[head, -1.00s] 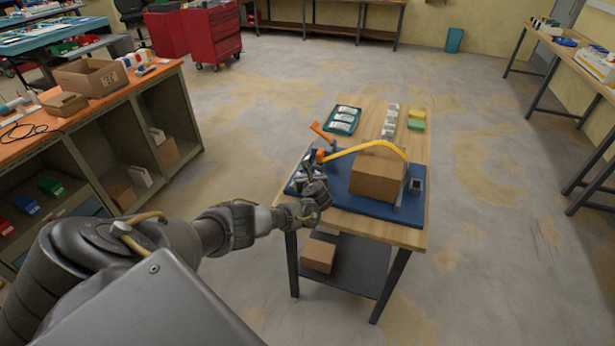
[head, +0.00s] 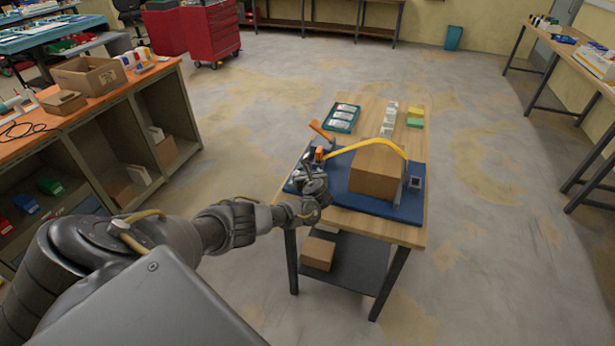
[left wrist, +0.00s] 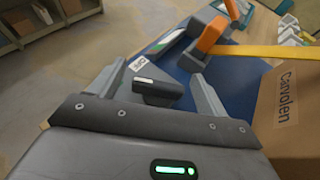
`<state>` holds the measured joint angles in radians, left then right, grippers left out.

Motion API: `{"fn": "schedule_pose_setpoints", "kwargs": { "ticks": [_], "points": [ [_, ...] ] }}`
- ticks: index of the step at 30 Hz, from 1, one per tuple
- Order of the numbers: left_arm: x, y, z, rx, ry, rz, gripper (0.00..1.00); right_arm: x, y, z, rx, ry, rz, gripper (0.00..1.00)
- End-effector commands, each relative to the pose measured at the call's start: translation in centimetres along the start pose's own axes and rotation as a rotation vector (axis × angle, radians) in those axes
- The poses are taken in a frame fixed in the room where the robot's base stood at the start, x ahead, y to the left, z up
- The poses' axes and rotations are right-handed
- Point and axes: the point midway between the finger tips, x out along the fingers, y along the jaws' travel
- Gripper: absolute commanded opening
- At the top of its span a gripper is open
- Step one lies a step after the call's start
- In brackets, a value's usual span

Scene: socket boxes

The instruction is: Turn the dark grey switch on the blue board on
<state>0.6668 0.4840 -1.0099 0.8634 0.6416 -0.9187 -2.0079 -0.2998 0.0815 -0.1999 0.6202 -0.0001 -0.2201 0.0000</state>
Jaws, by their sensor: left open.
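The blue board (head: 400,212) lies on the small wooden table. The dark grey switch (left wrist: 158,88) shows on the board in the left wrist view, beside a small white label (left wrist: 139,63). In the head view my arm hides the switch. My left gripper (head: 316,180) is over the board's near left corner. In the left wrist view its open fingers (left wrist: 158,72) stand one on each side of the switch, with nothing held. I cannot tell whether they touch it. My right gripper is not in view.
A cardboard box (head: 377,175) stands on the board, close to the right of my left gripper. A yellow cable (head: 385,142) arches over it. An orange lever (left wrist: 211,35) rises beyond the switch. A green tray (head: 343,118) and yellow block (head: 416,112) sit farther back.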

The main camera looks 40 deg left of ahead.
Motion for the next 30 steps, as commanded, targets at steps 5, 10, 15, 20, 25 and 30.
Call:
{"fn": "schedule_pose_setpoints", "kwargs": {
  "ticks": [5,10,15,20,25,30],
  "points": [
    [-2.0,0.0,0.2,0.002,0.0,-0.003,0.76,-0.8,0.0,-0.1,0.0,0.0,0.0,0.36],
    [-5.5,0.0,0.2,0.001,0.002,-0.005,0.76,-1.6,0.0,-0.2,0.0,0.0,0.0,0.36],
    [-8.6,-0.1,0.3,0.001,0.001,-0.003,0.76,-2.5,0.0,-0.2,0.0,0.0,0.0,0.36],
    [-10.2,0.0,0.2,0.0,0.0,0.0,0.76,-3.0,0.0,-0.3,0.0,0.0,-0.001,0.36],
    [-10.6,0.1,0.0,0.0,0.001,0.001,0.76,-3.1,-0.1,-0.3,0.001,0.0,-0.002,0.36],
    [-10.6,0.1,0.0,0.0,0.001,0.001,0.76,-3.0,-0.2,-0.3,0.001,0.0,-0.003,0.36]
  ]
}}
